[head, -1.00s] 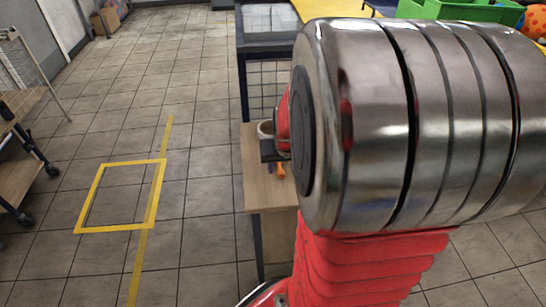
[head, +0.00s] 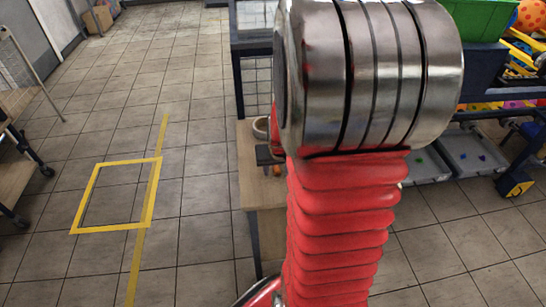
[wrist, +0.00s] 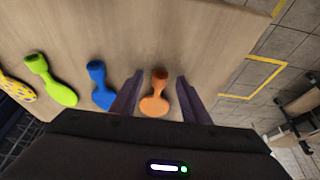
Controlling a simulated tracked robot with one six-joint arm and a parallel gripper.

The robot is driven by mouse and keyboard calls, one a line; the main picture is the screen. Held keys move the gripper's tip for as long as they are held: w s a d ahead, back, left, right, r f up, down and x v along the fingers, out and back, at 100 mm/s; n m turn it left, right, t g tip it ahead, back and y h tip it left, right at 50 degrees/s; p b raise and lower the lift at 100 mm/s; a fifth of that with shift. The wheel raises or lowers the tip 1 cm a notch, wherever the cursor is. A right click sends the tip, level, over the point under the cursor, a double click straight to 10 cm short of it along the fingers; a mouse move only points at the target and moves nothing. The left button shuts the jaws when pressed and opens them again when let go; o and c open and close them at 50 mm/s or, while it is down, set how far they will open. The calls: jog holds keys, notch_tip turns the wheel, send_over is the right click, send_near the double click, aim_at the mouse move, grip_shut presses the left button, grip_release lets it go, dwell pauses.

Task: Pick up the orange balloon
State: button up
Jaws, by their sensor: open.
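The orange balloon (wrist: 155,98) lies on the wooden table (wrist: 190,35) in the wrist view, with its narrow neck end pointing away from me. My gripper (wrist: 158,82) is open, with one dark finger on each side of the balloon and a gap to each. I cannot tell how high the fingers are above the table. In the head view, a small bit of orange (head: 277,170) shows on the table beside my arm. My arm hides most of the tabletop there.
A blue balloon (wrist: 101,86) lies just left of the left finger. A green balloon (wrist: 52,82) and a yellow patterned one (wrist: 15,87) lie farther left. Yellow tape (head: 95,190) marks open floor to the left.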

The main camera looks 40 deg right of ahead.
jog(key=shift+c, duration=0.7)
jog(key=c, duration=0.8)
jog(key=shift+o, duration=0.2)
notch_tip(320, 180, up, 10)
jog(key=shift+w, duration=0.1)
dwell(0.3)
jog(key=w+a+r+n, duration=0.1)
jog(key=w+a+r, duration=0.2)
jog(key=w+a, duration=0.5)
jog(key=w+a+r+n+y, duration=0.1)
jog(key=w+a+r, duration=0.2)
jog(key=w+a, duration=0.5)
jog(key=w+a+r+n, duration=0.1)
jog(key=w+a+r, duration=0.2)
jog(key=w+a, duration=0.6)
jog(key=shift+a+t, duration=0.3)
jog(key=shift+a, duration=0.65)
